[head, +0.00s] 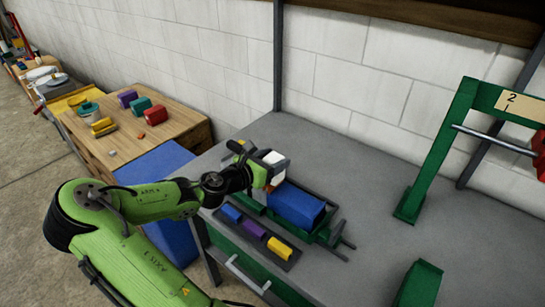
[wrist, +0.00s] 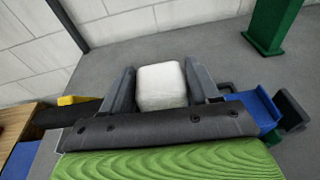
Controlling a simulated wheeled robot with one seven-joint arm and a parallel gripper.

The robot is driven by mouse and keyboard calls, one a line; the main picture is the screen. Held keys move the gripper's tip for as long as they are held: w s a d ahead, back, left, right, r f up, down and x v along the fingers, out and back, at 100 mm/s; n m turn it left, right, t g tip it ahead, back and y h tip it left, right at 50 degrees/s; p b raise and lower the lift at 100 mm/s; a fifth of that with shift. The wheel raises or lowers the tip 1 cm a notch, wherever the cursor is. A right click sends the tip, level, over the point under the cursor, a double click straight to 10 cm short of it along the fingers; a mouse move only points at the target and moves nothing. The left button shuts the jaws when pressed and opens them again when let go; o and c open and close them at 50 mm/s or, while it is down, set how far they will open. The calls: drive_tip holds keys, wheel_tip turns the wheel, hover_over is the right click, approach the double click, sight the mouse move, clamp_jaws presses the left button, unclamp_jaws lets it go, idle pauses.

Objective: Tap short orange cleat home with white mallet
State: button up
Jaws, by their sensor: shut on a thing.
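My gripper (head: 262,163) is shut on the white mallet (head: 277,178), above the left end of a blue block. In the wrist view the mallet's white head (wrist: 162,85) sits between the two dark fingers (wrist: 162,98). A small brownish-orange patch (head: 270,187) shows just under the gripper at the block's left end; I cannot tell whether it is the short orange cleat or part of the mallet. The blue block (head: 296,205) lies in a green holder (head: 323,235) on the grey bench; its left end is partly hidden by my gripper.
A dark tray (head: 290,264) with blue, purple and yellow pieces lies in front of the holder. A green frame (head: 425,180) with a red knob stands right. A wooden table (head: 160,150) at left bears coloured blocks and a small orange-red piece (head: 141,135).

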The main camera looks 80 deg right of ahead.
drive_tip(key=shift+r+p, duration=1.45)
drive_tip(key=shift+r, duration=0.05)
wheel_tip(320, 180, up, 4)
drive_tip(key=p, duration=0.5)
drive_tip(key=shift+r, duration=0.15)
drive_tip(key=shift+f, duration=0.2)
